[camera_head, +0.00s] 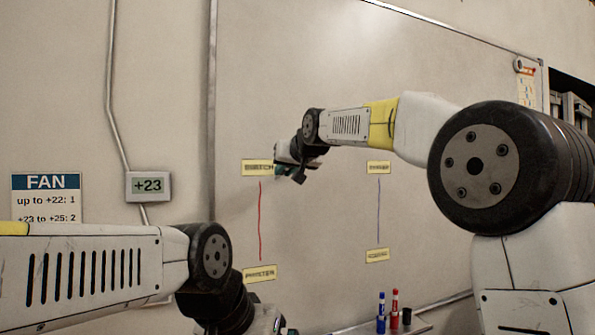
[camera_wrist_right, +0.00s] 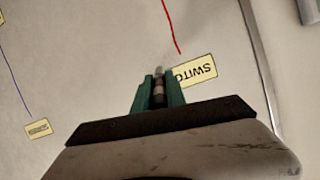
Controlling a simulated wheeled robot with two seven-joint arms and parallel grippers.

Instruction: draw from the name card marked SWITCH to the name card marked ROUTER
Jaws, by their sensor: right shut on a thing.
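The yellow SWITCH card (camera_head: 257,167) is at the upper left of the whiteboard; part of it also shows in the right wrist view (camera_wrist_right: 198,70). Two yellow cards on the right, upper (camera_head: 378,167) and lower (camera_head: 377,255), are too blurred to read, so I cannot tell which is ROUTER. My right gripper (camera_head: 285,172) is just right of the SWITCH card. Its green fingers (camera_wrist_right: 158,90) are shut on a slim marker (camera_wrist_right: 158,88), whose pale tip points at the board beside the card. My left gripper (camera_head: 272,322) is low and mostly cut off.
A red line (camera_head: 259,222) joins SWITCH to the PRINTER card (camera_head: 259,273). A blue line (camera_head: 379,212) joins the right cards. Blue (camera_head: 381,313) and red (camera_head: 395,310) markers stand below.

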